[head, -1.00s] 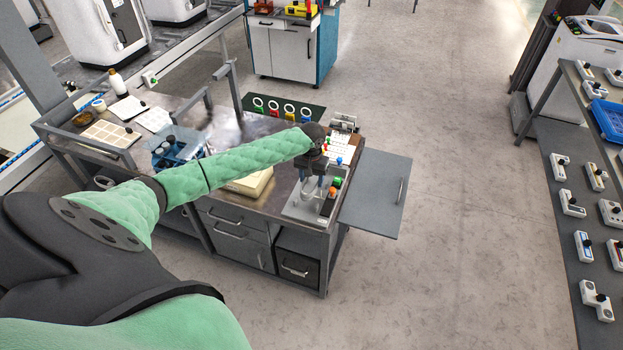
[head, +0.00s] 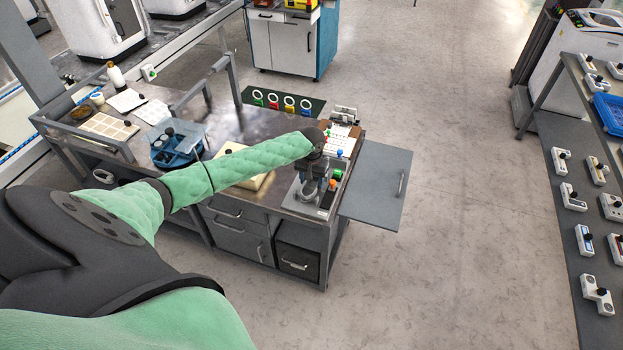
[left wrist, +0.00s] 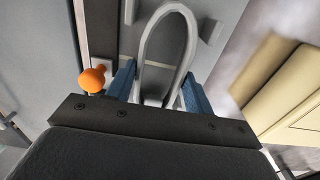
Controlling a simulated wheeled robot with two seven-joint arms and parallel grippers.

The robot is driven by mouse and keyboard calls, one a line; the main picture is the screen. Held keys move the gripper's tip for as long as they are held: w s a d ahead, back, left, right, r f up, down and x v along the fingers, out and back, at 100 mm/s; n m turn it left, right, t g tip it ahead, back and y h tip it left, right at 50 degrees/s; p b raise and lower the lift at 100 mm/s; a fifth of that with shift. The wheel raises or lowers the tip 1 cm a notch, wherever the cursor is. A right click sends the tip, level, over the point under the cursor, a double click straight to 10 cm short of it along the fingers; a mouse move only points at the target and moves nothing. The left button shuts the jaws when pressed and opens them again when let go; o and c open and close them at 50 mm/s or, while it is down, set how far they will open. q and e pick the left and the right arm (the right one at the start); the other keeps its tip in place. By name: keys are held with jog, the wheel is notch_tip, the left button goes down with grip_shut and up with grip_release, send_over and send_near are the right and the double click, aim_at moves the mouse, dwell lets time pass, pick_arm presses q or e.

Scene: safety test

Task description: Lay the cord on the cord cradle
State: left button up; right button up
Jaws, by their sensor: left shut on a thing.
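My left gripper (head: 310,190) is over the grey plate (head: 298,206) at the right front corner of the bench. In the left wrist view its blue fingers (left wrist: 157,90) are shut on the cord (left wrist: 143,45), a pale grey loop that arches out beyond the fingertips. Grey upright blocks (left wrist: 210,30) stand beside the loop; they may belong to the cord cradle, but I cannot tell for sure. Whether the cord touches them is unclear. An orange knob (left wrist: 93,79) shows left of the fingers. My right gripper is not in view.
Beside the plate are an orange knob (head: 336,174) and other small coloured parts. A grey panel (head: 375,185) sticks out at the right. Open floor lies beyond it.

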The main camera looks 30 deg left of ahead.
pick_arm(q)
jog(key=o, duration=1)
jog(key=shift+c, duration=0.2)
jog(key=shift+o, duration=0.9)
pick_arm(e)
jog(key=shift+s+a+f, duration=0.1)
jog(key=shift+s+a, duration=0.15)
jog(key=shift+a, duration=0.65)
